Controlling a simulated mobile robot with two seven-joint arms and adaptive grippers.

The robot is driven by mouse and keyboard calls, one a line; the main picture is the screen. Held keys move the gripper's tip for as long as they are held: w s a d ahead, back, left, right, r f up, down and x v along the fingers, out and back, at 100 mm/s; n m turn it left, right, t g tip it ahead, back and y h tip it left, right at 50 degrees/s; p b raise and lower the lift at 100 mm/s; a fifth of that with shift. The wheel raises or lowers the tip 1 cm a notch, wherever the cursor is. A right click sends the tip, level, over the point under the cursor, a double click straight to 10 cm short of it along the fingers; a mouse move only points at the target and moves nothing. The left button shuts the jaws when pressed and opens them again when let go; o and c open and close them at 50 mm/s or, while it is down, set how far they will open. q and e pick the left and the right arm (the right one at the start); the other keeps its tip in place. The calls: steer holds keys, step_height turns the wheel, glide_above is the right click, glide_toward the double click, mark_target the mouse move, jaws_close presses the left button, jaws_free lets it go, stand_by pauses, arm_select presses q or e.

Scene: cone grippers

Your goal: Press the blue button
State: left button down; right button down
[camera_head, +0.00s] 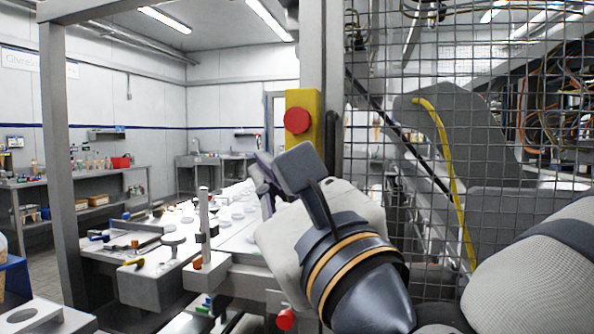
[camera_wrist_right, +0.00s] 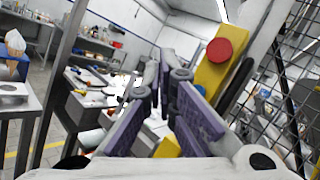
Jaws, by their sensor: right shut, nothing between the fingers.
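A yellow control box (camera_head: 303,150) with a round red button (camera_head: 297,120) on its upper part is fixed to the grey post. My right gripper (camera_head: 268,178) is just in front of the box's lower part and covers it in the head view. In the right wrist view, the box (camera_wrist_right: 211,77) and red button (camera_wrist_right: 219,50) are just right of my gripper's fingertips (camera_wrist_right: 166,72). A small blue patch shows at the box beside the right finger; I cannot tell surely whether it is the blue button. My right gripper is shut and empty. My left gripper is out of view.
A wire mesh fence (camera_head: 450,150) stands right of the post. A white worktable (camera_head: 150,285) with small parts and tools lies beyond the gripper on the left. Shelves (camera_head: 80,178) stand along the far left wall. A second red knob (camera_head: 286,319) sits low near the table.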

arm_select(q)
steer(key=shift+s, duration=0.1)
arm_select(e)
steer(key=shift+w+d+f, duration=0.1)
